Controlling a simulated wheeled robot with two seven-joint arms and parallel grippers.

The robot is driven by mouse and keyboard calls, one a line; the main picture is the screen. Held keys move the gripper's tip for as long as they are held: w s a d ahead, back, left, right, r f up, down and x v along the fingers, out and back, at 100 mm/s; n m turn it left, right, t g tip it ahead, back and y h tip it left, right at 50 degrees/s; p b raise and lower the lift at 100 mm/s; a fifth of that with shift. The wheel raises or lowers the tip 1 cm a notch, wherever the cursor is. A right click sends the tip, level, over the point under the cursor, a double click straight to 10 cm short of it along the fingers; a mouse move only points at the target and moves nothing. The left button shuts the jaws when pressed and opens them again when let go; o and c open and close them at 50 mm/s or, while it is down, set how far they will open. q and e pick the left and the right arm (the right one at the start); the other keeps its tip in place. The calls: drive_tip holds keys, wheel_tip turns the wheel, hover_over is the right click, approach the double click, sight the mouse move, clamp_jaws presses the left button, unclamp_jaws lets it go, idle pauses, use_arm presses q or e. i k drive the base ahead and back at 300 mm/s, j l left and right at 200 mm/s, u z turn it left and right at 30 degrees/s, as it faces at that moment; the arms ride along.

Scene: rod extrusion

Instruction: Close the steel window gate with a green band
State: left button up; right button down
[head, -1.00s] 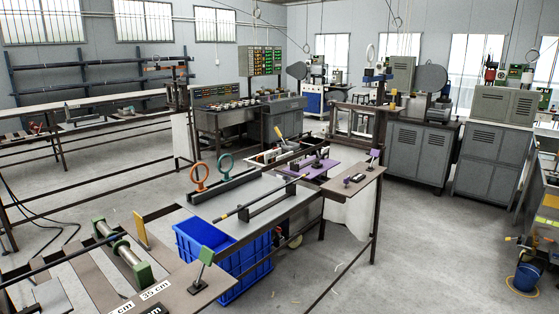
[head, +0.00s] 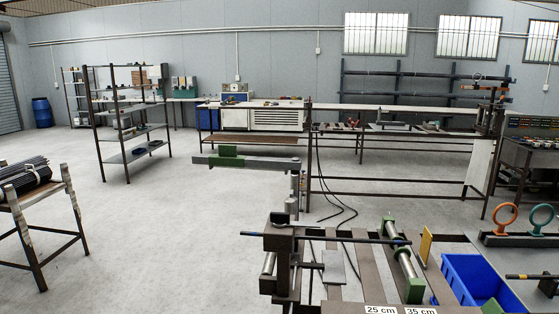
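A long grey steel bar (head: 278,164) with a green band and green block (head: 228,157) at its left end sticks out level to the left from an upright post (head: 295,192). It looks like the window gate, swung out over open floor, away from the bench. The post stands at the left end of the bench fixture (head: 283,240), where a thin dark rod (head: 350,238) lies across. A steel roller between green blocks (head: 403,262) sits to the right. Neither of my grippers shows in the head view.
A blue crate (head: 470,278) stands right of the rollers, near the orange ring (head: 504,216) and teal ring (head: 541,216). A rack of dark rods (head: 30,180) is at the left, a shelf unit (head: 130,130) behind it. The floor between is clear.

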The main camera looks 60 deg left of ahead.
sight(227, 157)
drive_tip(key=u, duration=2.05)
drive_tip(key=j+z, duration=0.15)
drive_tip(key=z, duration=0.5)
drive_tip(key=i+j+z, duration=0.15)
drive_tip(key=j+z, duration=0.25)
drive_tip(key=j, duration=0.35)
drive_tip(key=i+j+z, duration=0.1)
drive_tip(key=j+z, duration=0.25)
drive_tip(key=j, duration=1.5)
drive_tip(key=j+z, duration=0.15)
drive_tip(key=j, duration=1)
drive_tip(key=k, duration=0.05)
